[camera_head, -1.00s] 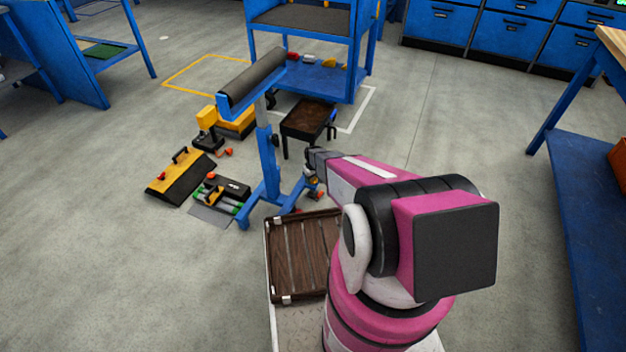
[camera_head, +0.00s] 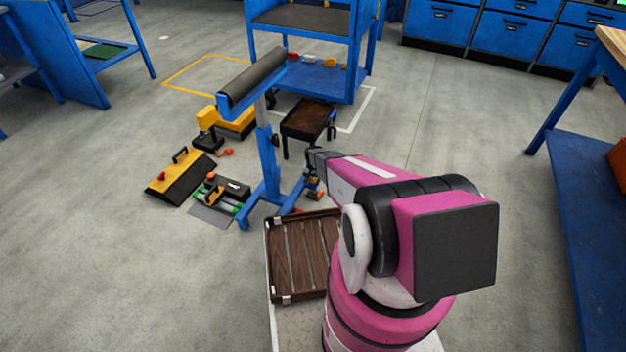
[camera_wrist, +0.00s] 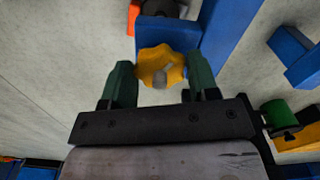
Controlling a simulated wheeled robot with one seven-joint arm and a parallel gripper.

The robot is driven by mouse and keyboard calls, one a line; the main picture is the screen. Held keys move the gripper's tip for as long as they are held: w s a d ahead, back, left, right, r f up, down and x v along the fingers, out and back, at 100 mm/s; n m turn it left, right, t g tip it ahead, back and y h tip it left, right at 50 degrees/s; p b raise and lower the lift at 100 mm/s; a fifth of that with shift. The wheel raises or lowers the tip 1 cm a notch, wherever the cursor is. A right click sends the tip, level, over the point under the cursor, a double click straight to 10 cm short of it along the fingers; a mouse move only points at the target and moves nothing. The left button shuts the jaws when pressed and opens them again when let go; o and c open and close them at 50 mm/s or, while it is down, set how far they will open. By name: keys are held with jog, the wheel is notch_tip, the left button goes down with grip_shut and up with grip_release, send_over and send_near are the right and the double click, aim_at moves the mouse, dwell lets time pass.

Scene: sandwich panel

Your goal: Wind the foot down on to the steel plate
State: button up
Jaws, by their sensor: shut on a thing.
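A yellow lobed knob (camera_wrist: 152,70) with a grey centre sits at the end of a blue bar (camera_wrist: 215,45) in the wrist view. My gripper (camera_wrist: 161,78) has its two dark green fingers on either side of the knob and is shut on it. In the head view, my gripper (camera_head: 311,180) is low at the right leg of a blue roller stand (camera_head: 268,170). The foot under the knob and its contact with any steel plate are hidden. A grey flat plate (camera_head: 208,215) lies on the floor left of the stand; I cannot tell whether it is steel.
A yellow and black ramp (camera_head: 180,175) and green-ended tools (camera_head: 225,200) lie left of the stand. A dark tray on legs (camera_head: 308,118) and a blue shelf unit (camera_head: 300,45) stand behind. A brown slatted crate (camera_head: 300,260) is in front. Floor to the right is clear.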

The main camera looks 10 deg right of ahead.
aim_at(313, 179)
dwell(0.3)
jog(key=o, duration=0.9)
jog(key=shift+r, duration=0.1)
notch_tip(313, 179, up, 11)
jog(key=shift+f, duration=0.2)
